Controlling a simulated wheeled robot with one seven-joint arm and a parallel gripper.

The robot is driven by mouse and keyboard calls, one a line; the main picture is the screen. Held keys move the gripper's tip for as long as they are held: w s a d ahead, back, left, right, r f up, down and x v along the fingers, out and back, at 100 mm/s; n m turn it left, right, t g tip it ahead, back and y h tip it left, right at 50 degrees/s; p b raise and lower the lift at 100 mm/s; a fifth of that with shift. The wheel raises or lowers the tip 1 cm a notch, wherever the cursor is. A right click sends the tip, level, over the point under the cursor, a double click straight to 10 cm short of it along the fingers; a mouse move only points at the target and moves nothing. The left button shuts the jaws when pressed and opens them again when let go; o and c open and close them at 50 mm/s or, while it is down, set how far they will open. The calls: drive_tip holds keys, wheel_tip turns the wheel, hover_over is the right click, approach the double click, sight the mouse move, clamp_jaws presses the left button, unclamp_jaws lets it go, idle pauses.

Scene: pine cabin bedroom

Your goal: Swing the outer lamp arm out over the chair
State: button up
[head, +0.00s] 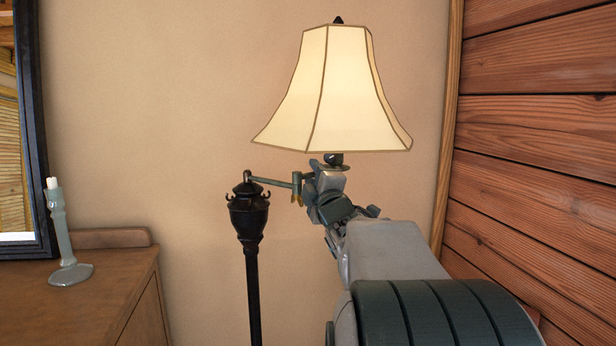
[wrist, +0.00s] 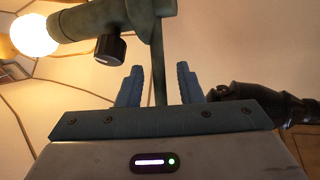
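The lit floor lamp has a cream panelled shade (head: 332,92) above a black post (head: 250,225). A thin green lamp arm (head: 272,180) runs right from the post top to a joint beside my gripper. The outer arm near the shade is mostly hidden by my gripper in the head view. In the wrist view, my gripper (wrist: 159,74) is open, with a thin green bar (wrist: 158,55) between its two blue fingers and gaps on both sides. The socket tube (wrist: 115,18) with a black knob and glowing bulb (wrist: 34,35) lies beyond. No chair is in view.
A wooden dresser (head: 95,290) with a candlestick (head: 65,235) and a dark-framed mirror (head: 35,130) stands at left. A plain beige wall (head: 180,90) is behind the lamp. A plank wall (head: 540,130) closes off the right side.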

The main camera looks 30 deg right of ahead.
drive_tip(key=b+v, duration=0.1)
drive_tip(key=v, duration=1.1)
drive_tip(key=shift+a, duration=0.15)
drive_tip(key=shift+s+f, duration=0.1)
drive_tip(key=shift+f, duration=0.05)
